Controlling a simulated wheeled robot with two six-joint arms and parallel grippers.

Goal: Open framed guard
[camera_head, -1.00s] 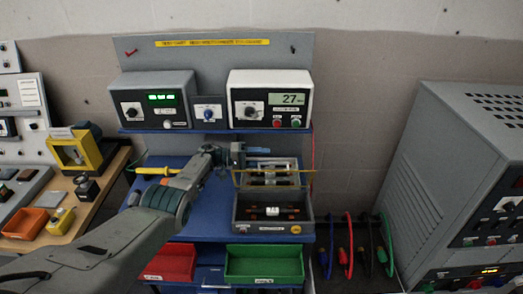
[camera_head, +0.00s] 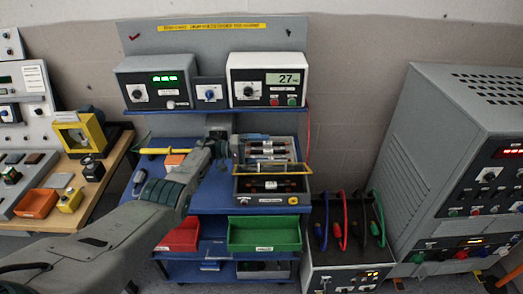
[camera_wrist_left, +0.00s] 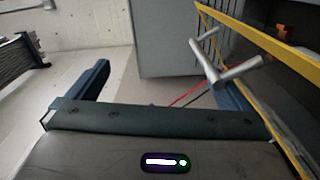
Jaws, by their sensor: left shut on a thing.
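The framed guard (camera_head: 275,170) has a yellow edge and sits at the grey box (camera_head: 292,199) on the blue bench. Its yellow edge crosses over the box, with dark and red parts visible behind and below it. How far it is tilted is hard to tell. My left gripper (camera_head: 242,147) reaches in from the left to the guard's left side. In the left wrist view, the yellow frame runs down the right side, and a metal bar handle (camera_wrist_left: 232,70) lies at the right finger. My left gripper is shut on the handle, though the contact is partly hidden. My right gripper is out of view.
Two meters, one grey (camera_head: 157,83) and one white (camera_head: 268,80), stand on the shelf behind. A green bin (camera_head: 264,234) and a red bin (camera_head: 178,235) are below the box. Coloured cables (camera_head: 340,222) and a large grey cabinet (camera_head: 433,150) stand right.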

